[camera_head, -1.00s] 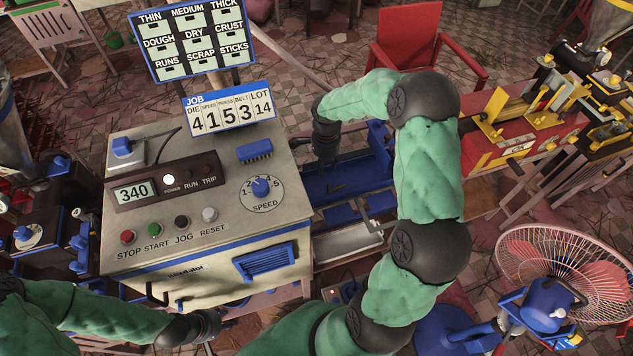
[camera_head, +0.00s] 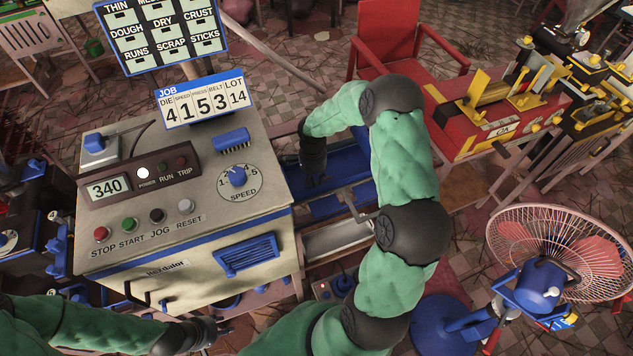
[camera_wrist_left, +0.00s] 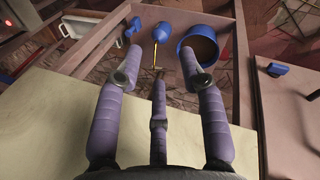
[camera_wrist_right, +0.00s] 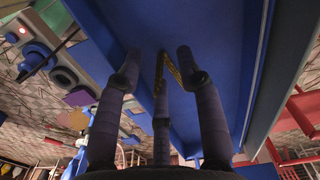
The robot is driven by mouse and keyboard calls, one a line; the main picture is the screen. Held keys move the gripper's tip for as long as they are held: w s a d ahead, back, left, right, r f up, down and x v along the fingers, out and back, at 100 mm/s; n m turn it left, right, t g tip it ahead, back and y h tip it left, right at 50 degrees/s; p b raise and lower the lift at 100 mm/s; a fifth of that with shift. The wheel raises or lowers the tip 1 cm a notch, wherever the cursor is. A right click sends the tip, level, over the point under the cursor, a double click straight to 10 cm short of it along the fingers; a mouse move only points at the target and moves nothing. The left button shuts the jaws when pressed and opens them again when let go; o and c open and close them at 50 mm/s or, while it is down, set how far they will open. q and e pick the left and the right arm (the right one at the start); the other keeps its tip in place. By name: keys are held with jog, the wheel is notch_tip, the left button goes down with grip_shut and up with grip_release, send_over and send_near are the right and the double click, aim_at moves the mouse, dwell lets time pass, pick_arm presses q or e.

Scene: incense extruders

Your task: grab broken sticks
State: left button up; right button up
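Thin brown-yellow broken sticks (camera_wrist_right: 172,68) lie on the blue tray surface (camera_wrist_right: 225,60) in the right wrist view, in a bent, narrow V shape. My right gripper (camera_wrist_right: 159,62) has its fingers spread around them, open; whether the fingertips touch the tray I cannot tell. In the head view my right gripper (camera_head: 316,184) reaches down over the blue tray (camera_head: 330,208) beside the machine, and the sticks are too small to make out there.
The control machine (camera_head: 180,230) stands left of the tray, with a job sign (camera_head: 205,100) above. A fan (camera_head: 545,280) and a red machine (camera_head: 490,130) stand to the right. A blue cup (camera_wrist_left: 187,43) with brown contents is near my left gripper.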

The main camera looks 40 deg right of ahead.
grip_shut()
jog(key=shift+r, duration=0.15)
